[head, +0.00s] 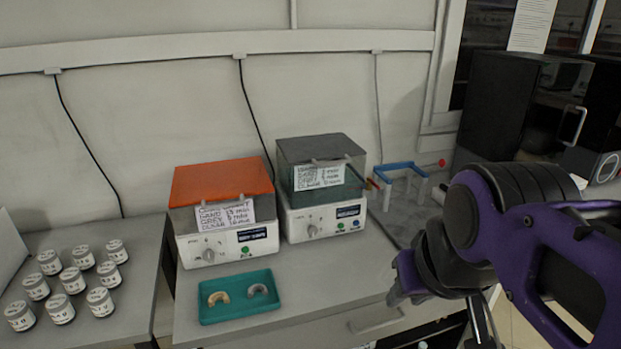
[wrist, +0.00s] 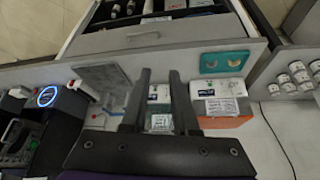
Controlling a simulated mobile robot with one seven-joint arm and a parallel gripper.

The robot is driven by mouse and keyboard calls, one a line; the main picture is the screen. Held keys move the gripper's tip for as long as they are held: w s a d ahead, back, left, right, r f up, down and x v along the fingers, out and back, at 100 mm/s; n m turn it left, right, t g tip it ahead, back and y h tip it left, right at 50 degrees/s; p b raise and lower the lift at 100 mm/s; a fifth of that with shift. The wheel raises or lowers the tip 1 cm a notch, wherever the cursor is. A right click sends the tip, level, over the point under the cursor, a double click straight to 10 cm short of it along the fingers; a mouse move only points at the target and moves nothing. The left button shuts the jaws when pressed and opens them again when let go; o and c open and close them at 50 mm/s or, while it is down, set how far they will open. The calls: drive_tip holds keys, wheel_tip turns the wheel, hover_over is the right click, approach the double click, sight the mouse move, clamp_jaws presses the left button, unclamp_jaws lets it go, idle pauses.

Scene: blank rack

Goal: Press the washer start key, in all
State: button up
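Two white machines stand on the bench. The right one (head: 323,222) has a clear, dark-topped cover with teal inside, a dial, a green button (head: 341,227) and a blue button (head: 356,225). I take it for the washer; its label is too small to read surely. The left one (head: 228,245) has an orange cover, a dial and a green button (head: 245,250). My gripper (wrist: 160,76) is open and empty in the wrist view, its fingers apart over the teal-tank machine (wrist: 158,92). In the head view it hangs right of both machines, largely hidden by my arm.
A teal tray (head: 240,296) with two arch-shaped pieces lies before the orange-covered machine. Several lidded jars (head: 72,280) stand on the left bench. A blue-topped frame (head: 400,168) stands right of the machines. An open drawer (wrist: 160,32) shows in the wrist view.

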clamp_jaws()
idle(1.3)
